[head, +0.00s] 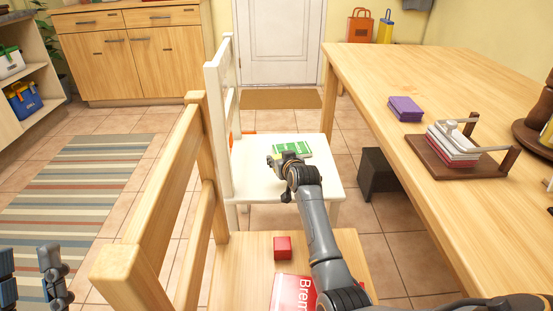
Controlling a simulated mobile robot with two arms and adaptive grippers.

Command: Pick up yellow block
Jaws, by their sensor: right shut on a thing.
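My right gripper (277,160) is over the white chair's seat (255,187), at the end of my grey arm. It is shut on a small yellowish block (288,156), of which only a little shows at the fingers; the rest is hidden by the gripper. I cannot tell whether the block still touches the seat. A green-and-white flat item (300,147) lies on the seat just beyond the gripper. My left gripper (30,275) is at the bottom left corner, partly cut off, with its two fingers apart and nothing between them.
A nearer wooden chair (245,255) holds a red block (283,247) and a red book (290,292). Its backrest stands left of my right arm. The wooden table (420,90) at right carries purple napkins (405,108) and a napkin holder (450,170).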

